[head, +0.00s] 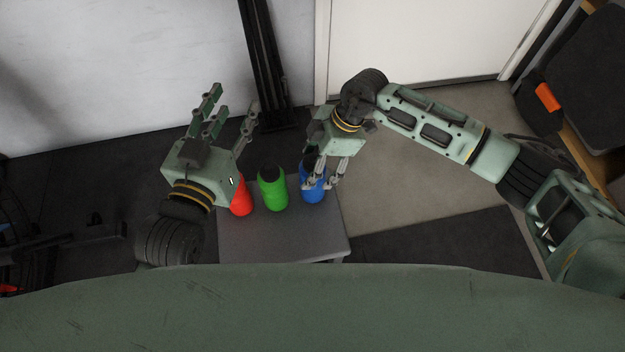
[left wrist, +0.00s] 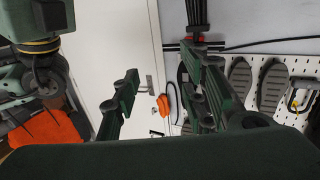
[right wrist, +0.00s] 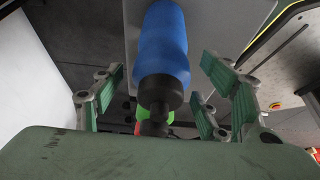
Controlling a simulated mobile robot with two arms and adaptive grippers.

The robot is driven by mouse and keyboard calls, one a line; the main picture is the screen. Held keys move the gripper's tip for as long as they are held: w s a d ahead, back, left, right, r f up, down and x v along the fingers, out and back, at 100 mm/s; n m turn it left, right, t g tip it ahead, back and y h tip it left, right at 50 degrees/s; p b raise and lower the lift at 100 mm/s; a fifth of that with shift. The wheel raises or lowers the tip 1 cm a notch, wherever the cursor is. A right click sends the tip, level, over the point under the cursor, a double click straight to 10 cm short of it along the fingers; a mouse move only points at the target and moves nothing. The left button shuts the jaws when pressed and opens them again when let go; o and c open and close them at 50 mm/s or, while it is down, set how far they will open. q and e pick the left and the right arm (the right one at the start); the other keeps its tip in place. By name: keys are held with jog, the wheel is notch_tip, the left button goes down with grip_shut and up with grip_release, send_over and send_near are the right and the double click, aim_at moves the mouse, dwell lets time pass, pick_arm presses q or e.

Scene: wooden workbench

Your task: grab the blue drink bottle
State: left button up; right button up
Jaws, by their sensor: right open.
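The blue drink bottle (head: 313,190) stands upright at the right of the small grey table, with a dark cap. My right gripper (head: 322,184) is open over it, its fingers coming down around the bottle. In the right wrist view the blue bottle (right wrist: 162,48) lies between the spread fingers (right wrist: 160,95), with a gap to each side. My left gripper (head: 228,110) is raised at the left, open and empty, its fingers pointing up and away from the table. In the left wrist view its fingers (left wrist: 160,95) are spread with nothing between them.
A green bottle (head: 272,190) and a red bottle (head: 241,197) stand left of the blue one on the grey table (head: 285,240). My left gripper partly hides the red bottle. A white door (head: 420,40) and a wall are behind; a dark chair (head: 580,70) is at right.

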jog(key=shift+s+a+f, duration=0.1)
jog(key=shift+a+f, duration=0.15)
jog(key=shift+f, duration=0.35)
pick_arm(q)
notch_tip(320, 180, up, 3)
jog(key=shift+d+f+t+h, duration=0.2)
jog(key=shift+t+h, duration=0.1)
jog(key=shift+t, duration=0.3)
pick_arm(e)
jog(key=shift+c, duration=0.5)
grip_shut()
